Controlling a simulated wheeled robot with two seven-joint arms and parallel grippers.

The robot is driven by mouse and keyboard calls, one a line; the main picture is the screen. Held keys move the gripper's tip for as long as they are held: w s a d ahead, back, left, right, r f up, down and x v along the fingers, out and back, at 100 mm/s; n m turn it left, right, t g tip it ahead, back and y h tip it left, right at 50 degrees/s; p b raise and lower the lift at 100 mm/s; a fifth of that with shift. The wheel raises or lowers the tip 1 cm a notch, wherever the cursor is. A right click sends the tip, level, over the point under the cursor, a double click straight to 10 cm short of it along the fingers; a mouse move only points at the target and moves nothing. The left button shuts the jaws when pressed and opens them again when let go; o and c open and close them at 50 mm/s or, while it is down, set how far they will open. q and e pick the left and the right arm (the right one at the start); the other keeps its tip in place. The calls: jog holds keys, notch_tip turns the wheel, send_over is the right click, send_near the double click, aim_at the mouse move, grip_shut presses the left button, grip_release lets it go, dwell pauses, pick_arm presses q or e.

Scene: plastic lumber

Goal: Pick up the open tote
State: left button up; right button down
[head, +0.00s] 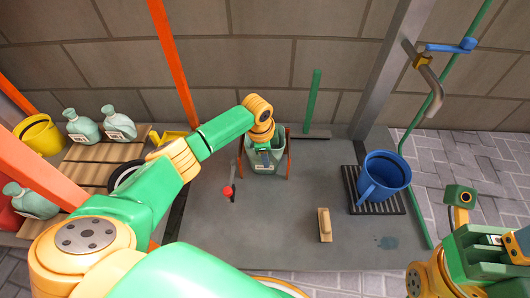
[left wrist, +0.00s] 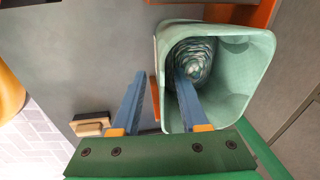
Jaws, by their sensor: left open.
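The open tote (head: 277,161) is pale green and stands upright between orange-red legs near the back wall. It fills the right of the left wrist view (left wrist: 245,75), with a mottled, speckled surface deep inside. My left gripper (head: 264,157) is over the tote's mouth, its blue fingers (left wrist: 161,85) apart. In the left wrist view one finger overlaps the opening and the other lies outside the left rim. The rim lies between them, with no clear contact. My right gripper (head: 515,245) is cut off at the lower right edge, so its jaws are unclear.
A blue bucket (head: 383,178) stands on a dark slatted mat at right. A wooden block (head: 324,225) and a red-tipped tool (head: 229,190) lie on the grey floor. A green post (head: 313,100) rises behind the tote. Bottles (head: 118,123) stand on wooden slats at left.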

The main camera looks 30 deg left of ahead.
pick_arm(q)
grip_shut()
dwell(1.3)
